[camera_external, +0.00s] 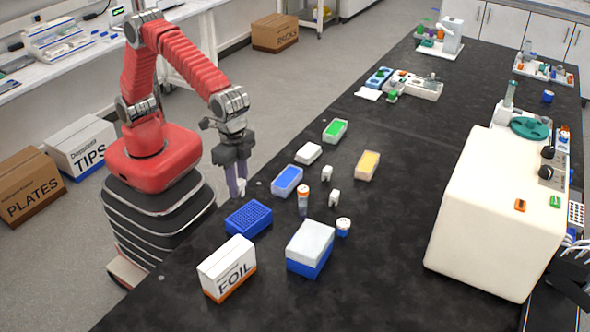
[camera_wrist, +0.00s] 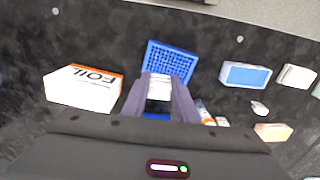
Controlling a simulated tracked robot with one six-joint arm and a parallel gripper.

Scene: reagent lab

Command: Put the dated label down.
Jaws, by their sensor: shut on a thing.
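My gripper (camera_external: 237,188) hangs pointing down at the left edge of the black bench, behind the blue rack. Its two purple-grey fingers are shut on a small white piece, which I take to be the dated label (camera_external: 241,187). In the wrist view the fingers (camera_wrist: 159,95) hold this white label (camera_wrist: 160,82), with a dark area below it. No date can be read on it. In that view the label overlaps the blue rack (camera_wrist: 170,60) behind it. How high it is above the bench is hard to tell.
Near the gripper are the blue rack (camera_external: 248,218), FOIL box (camera_external: 227,268), blue tray (camera_external: 287,181), orange-capped tube (camera_external: 303,203) and white-lidded blue box (camera_external: 310,248). Green (camera_external: 335,130) and yellow (camera_external: 367,165) trays stand farther off. Bare bench (camera_external: 390,235) lies before the large white machine (camera_external: 490,220).

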